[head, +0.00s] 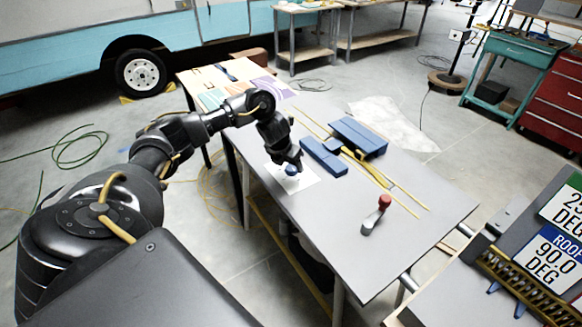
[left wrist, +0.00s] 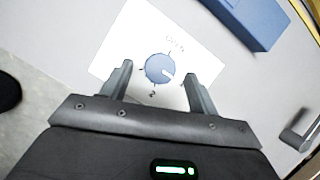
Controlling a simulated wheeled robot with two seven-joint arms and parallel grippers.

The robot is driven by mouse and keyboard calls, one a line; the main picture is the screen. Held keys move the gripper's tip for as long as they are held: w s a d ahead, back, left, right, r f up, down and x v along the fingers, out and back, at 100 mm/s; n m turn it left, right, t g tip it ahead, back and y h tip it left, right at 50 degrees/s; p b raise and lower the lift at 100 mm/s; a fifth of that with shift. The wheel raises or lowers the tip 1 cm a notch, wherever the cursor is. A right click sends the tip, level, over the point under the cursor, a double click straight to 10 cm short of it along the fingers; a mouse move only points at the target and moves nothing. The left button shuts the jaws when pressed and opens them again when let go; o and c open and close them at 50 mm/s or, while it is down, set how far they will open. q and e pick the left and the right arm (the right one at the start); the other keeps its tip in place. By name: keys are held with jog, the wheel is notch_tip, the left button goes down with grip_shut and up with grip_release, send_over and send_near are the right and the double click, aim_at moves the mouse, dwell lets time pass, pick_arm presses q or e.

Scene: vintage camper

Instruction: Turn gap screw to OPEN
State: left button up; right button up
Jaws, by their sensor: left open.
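The gap screw is a round blue knob (left wrist: 160,69) with a pale pointer line, set on a white card (left wrist: 122,50) with small printed marks. In the head view the blue knob (head: 291,170) sits on the card (head: 301,184) near the left edge of the grey table, partly hidden by my gripper. My left gripper (head: 288,160) is directly above it, pointing down. In the left wrist view its two fingers (left wrist: 158,82) are open, one to each side of the knob, with gaps between. The pointer points right and slightly down.
Blue blocks (head: 358,138) and yellow rails (head: 368,170) lie behind and right of the knob. A red-knobbed lever (head: 383,201) stands nearer the table's front right. A sign board (head: 549,255) stands at the lower right. Bare tabletop (head: 345,245) lies in front.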

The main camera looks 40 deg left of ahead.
pick_arm(q)
jog(key=shift+w+f, duration=0.2)
jog(key=shift+f, duration=0.5)
jog(key=shift+w+f, duration=0.15)
jog(key=shift+f, duration=0.1)
jog(key=c, duration=1)
jog(key=shift+o, duration=0.2)
jog(key=shift+r, duration=0.1)
pick_arm(e)
jog(key=shift+s+a+r, duration=0.1)
jog(key=shift+s+r, duration=0.05)
jog(key=shift+s, duration=0.3)
jog(key=shift+r, duration=0.1)
